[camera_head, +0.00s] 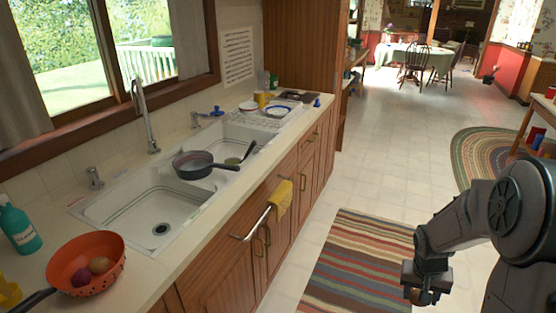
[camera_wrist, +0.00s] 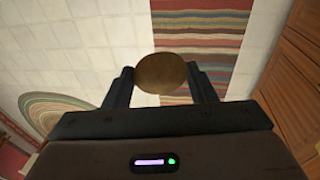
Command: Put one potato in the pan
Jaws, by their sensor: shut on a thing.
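My gripper (camera_head: 424,288) is low at the right of the head view, above the floor and away from the counter. In the wrist view my gripper (camera_wrist: 163,78) is shut on a brown, roundish potato (camera_wrist: 161,73), held between the two fingertips. Only a small part of this potato shows in the head view. The dark pan (camera_head: 196,166) rests across the sink divider, with its handle pointing right; no potato shows in it.
A double sink (camera_head: 160,229) is set in the counter (camera_head: 50,215), with a tall faucet (camera_head: 145,118) behind it. A green bottle (camera_head: 20,230) stands near the colander. A yellow cloth (camera_head: 281,199) hangs on the counter's front rail. Striped rug (camera_head: 365,262) and open floor lie between counter and arm.

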